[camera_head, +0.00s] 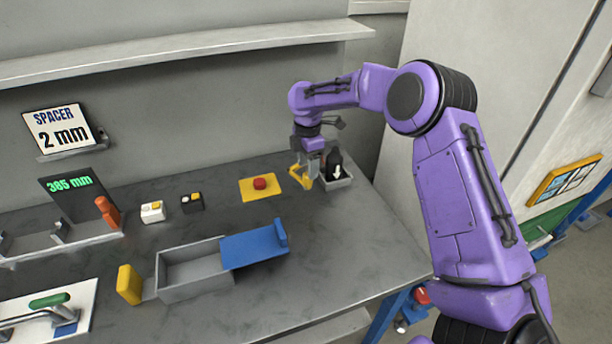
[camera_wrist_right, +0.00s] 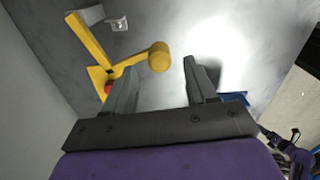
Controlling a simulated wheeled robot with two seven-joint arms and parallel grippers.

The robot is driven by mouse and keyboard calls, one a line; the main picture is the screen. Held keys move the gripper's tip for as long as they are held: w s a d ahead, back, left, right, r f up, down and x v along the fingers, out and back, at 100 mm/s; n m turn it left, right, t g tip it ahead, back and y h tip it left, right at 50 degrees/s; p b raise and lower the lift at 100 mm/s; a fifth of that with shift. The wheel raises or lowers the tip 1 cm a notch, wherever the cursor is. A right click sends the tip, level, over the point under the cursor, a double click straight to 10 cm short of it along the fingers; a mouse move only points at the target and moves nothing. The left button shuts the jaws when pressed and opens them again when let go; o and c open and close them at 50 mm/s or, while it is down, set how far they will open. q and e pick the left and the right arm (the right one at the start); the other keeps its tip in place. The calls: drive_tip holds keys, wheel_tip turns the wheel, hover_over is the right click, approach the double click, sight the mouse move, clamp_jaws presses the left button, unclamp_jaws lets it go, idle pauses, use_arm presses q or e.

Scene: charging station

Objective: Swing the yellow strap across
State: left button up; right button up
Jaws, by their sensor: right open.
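The yellow strap (camera_head: 302,178) is near the back right of the bench, beside a grey holder (camera_head: 340,182) with a black block (camera_head: 335,163) bearing a white arrow. In the right wrist view the strap (camera_wrist_right: 92,42) is a bent bar with a round knob (camera_wrist_right: 160,57) at its end. My right gripper (camera_head: 312,163) points down at the strap. In the wrist view its open fingers (camera_wrist_right: 160,70) stand either side of the knob; I cannot tell whether they touch it. My left gripper is out of view.
A red button on a yellow plate (camera_head: 248,190) lies left of the gripper. A grey box (camera_head: 190,288) with a blue sliding lid (camera_head: 255,245) stands nearer the front. Small white (camera_head: 152,212) and black (camera_head: 192,204) blocks stand left. The right front bench is clear.

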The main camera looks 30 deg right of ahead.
wheel_tip(320, 180, down, 5)
drive_tip(key=shift+r+p, duration=0.1)
drive_tip(key=shift+p, duration=0.25)
drive_tip(key=shift+c, duration=0.4)
clamp_jaws()
